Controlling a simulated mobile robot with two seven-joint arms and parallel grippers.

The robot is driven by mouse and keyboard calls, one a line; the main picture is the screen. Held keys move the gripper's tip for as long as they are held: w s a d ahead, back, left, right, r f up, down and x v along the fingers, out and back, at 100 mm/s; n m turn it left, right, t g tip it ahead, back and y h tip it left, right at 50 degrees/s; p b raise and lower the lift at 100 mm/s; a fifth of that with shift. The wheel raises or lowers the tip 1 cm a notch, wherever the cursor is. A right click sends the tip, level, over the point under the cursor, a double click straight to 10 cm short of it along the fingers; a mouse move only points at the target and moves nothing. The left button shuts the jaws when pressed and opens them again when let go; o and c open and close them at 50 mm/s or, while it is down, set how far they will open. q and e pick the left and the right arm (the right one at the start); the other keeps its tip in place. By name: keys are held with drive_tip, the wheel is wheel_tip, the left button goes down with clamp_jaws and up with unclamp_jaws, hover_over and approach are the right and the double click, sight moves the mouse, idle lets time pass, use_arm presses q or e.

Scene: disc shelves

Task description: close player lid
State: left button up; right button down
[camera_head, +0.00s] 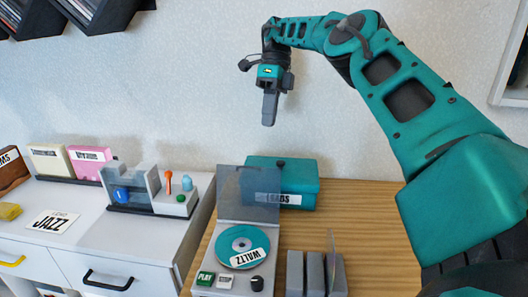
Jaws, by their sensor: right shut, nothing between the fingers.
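The disc player (234,270) stands on the wooden table top. Its transparent grey lid (248,192) is raised, standing up at the player's back edge. A teal disc with a "WALTZ" label (243,247) lies in the player. A green "PLAY" button (206,278), a "STOP" button (225,282) and a black knob (257,284) sit at the front. My right gripper (269,115) is shut and empty, pointing down in the air in front of the wall, above and apart from the lid. My left gripper is not in view.
A teal box (298,181) with a partly hidden label stands behind the lid. A grey slotted rack (315,272) holding a thin clear disc or case stands right of the player. A white cabinet (150,236) at left bears a "JAZZ" card (52,222) and a small device (155,192).

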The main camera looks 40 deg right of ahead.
drive_tip(key=x, duration=0.9)
drive_tip(key=shift+f+b, duration=0.2)
drive_tip(key=shift+b, duration=0.2)
drive_tip(key=shift+s+a, duration=0.1)
drive_tip(key=shift+a, duration=0.05)
